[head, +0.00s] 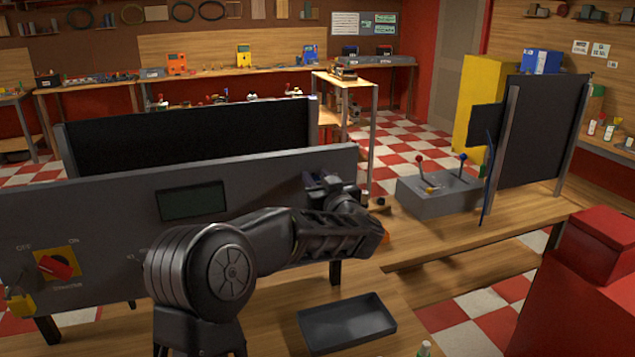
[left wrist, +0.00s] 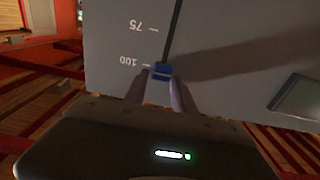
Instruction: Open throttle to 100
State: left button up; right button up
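The throttle is a slider on the face of the grey panel (head: 100,225), with a dark slot and a blue knob (left wrist: 161,71). In the left wrist view the scale appears upside down, and the knob is level with the 100 mark at the slot's end. My left gripper (left wrist: 160,79) has one finger on each side of the knob, close against it. In the head view my left gripper (head: 328,186) is at the panel's right part, and my arm hides the slider. My right gripper is not in view.
The panel also has a dark display (head: 192,201) and a red rotary switch (head: 55,267) on a yellow plate. An empty black tray (head: 347,322) lies on the bench in front. A grey lever box (head: 440,192) stands to the right, and a red box (head: 590,285) is at front right.

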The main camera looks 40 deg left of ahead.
pick_arm(q)
jog(key=shift+o, duration=1.3)
jog(key=shift+f, duration=0.2)
jog(key=shift+s+d+f+b, duration=0.1)
jog(key=shift+s+d+b, duration=0.2)
jog(key=shift+d, duration=0.25)
jog(key=b+v, duration=0.2)
jog(key=v, duration=0.4)
jog(key=shift+s+d, duration=0.25)
